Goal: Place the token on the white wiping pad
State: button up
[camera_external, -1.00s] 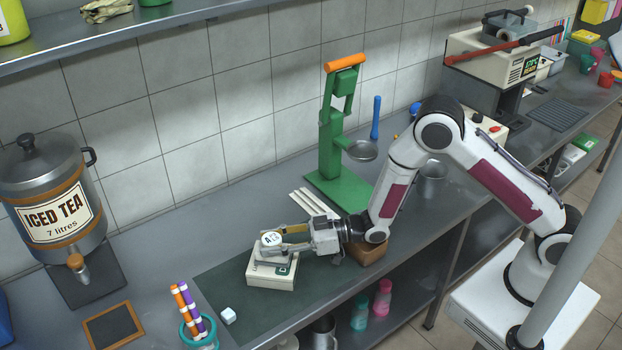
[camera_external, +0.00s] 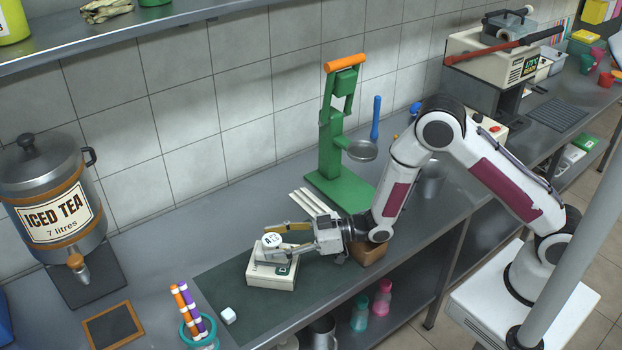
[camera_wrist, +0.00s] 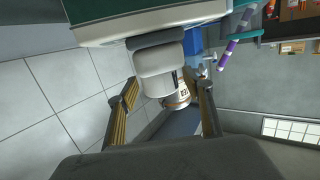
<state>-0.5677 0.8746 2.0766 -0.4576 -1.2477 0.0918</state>
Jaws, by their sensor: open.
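A green press (camera_external: 335,150) stands behind my gripper, with white strips (camera_external: 312,202) beside its base. A cup with striped sticks (camera_external: 196,328) stands at the front left. An iced tea dispenser (camera_external: 55,200) is at the left. The mat's left part (camera_external: 222,280) is clear.

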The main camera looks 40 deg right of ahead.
jog(key=v, duration=0.3)
jog(key=shift+s+d, duration=0.2)
jog(key=shift+d, duration=0.15)
jog(key=shift+s+d+r, duration=0.15)
jog(key=shift+r, duration=0.2)
notch_tip(320, 180, up, 7)
jog(key=shift+f, duration=0.25)
dwell(0.6)
